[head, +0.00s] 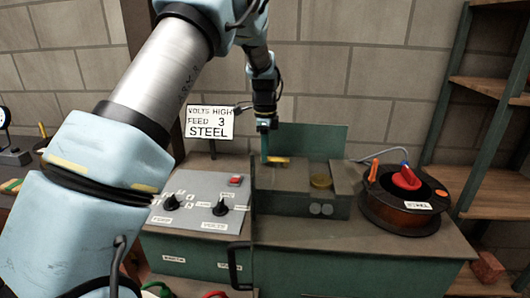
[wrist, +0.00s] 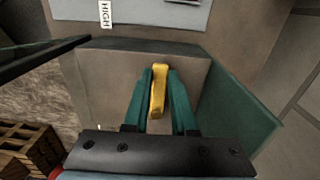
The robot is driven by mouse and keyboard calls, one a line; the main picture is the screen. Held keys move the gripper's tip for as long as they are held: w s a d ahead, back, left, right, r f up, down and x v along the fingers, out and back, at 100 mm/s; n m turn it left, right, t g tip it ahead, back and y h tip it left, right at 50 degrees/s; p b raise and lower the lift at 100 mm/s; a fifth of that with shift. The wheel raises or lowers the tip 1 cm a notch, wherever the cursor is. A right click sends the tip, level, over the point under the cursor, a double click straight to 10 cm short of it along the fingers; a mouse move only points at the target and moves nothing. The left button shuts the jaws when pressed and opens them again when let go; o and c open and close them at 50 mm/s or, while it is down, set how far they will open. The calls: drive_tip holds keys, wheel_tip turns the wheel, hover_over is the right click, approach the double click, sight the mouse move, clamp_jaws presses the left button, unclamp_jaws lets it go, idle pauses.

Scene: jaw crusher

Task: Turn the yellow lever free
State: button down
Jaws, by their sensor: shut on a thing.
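The yellow lever (wrist: 158,92) is a short bar on top of the green and grey machine housing. In the wrist view it lies between the two green fingers of my gripper (wrist: 159,88), which are shut on it. In the head view the yellow lever (head: 279,160) shows beside my gripper (head: 267,158), which points down at the left part of the housing (head: 300,204). The lever's pivot is hidden from both views.
A control panel (head: 200,200) with two black knobs and a red button is left of the housing. A sign (head: 209,122) reads "VOLTS HIGH FEED 3 STEEL". A spool (head: 404,207) labelled steel sits at right. A green raised lid (wrist: 236,108) stands close beside my gripper.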

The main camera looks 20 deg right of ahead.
drive_tip(key=shift+s, duration=0.1)
idle(0.7)
drive_tip(key=s+n, duration=0.1)
drive_tip(key=n, duration=0.2)
drive_tip(key=s+n, duration=0.1)
drive_tip(key=n, duration=0.1)
drive_tip(key=shift+s+a, duration=0.3)
drive_tip(key=shift+a, duration=0.1)
drive_tip(key=s+n, duration=0.1)
drive_tip(key=n, duration=0.1)
drive_tip(key=s+n, duration=0.1)
drive_tip(key=n, duration=0.1)
drive_tip(key=shift+s+d+n+p, duration=0.2)
drive_tip(key=shift+s+n+p, duration=0.1)
drive_tip(key=s+n, duration=0.1)
drive_tip(key=n, duration=0.1)
drive_tip(key=s+d+n+p, duration=0.1)
drive_tip(key=n, duration=0.1)
drive_tip(key=shift+s+d+r+n, duration=0.1)
drive_tip(key=shift+d+n, duration=0.1)
drive_tip(key=shift+n, duration=0.1)
drive_tip(key=shift+s+d+n+p, duration=0.2)
drive_tip(key=shift+s+d+n, duration=0.2)
drive_tip(key=shift+n, duration=0.55)
drive_tip(key=shift+s+d+n+p, duration=0.2)
drive_tip(key=shift+d+n, duration=0.25)
drive_tip(key=shift+n, duration=0.5)
drive_tip(key=shift+s, duration=0.1)
drive_tip(key=c, duration=0.7)
unclamp_jaws()
